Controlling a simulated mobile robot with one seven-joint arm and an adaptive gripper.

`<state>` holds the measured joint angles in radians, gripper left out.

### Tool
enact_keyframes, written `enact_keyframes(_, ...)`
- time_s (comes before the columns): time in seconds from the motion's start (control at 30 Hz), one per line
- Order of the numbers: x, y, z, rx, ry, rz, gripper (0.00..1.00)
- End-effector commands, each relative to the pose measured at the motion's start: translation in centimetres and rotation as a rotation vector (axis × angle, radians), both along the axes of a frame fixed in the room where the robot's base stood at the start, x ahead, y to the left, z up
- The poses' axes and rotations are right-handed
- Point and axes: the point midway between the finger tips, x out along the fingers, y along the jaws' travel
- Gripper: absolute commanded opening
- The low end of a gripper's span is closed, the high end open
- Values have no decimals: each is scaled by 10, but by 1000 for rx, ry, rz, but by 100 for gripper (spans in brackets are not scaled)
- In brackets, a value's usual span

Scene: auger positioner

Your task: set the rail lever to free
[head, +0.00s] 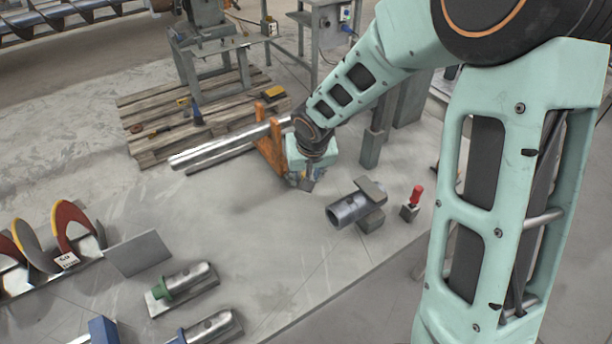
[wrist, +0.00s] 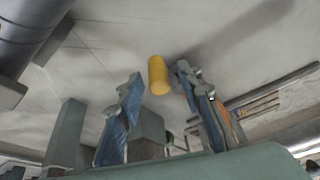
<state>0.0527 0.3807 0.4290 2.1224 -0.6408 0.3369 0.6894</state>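A yellow cylindrical knob (wrist: 158,75) shows in the wrist view, and it looks like the grip of the rail lever. Below it in that view is a grey square post (wrist: 147,135). My gripper (wrist: 159,82) is open, with one finger on each side of the knob and a visible gap to each. In the head view, my gripper (head: 304,182) is low over the table, just beside the orange bracket (head: 271,150) at the right end of the silver rails (head: 222,146). The knob is hidden there by my wrist, and I cannot read the lever's setting.
A metal tube in a clamp block (head: 350,208) and a small block with a red handle (head: 414,195) stand to the right of my gripper. Tube pieces with green (head: 170,288) and blue collars lie at the front left. The table between is clear.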

Motion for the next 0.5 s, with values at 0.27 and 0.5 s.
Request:
enact_keyframes(0.27, 0, 0, 0, 0, 0, 0, 11)
enact_keyframes(0.5, 0, 0, 1, 0, 0, 0, 0)
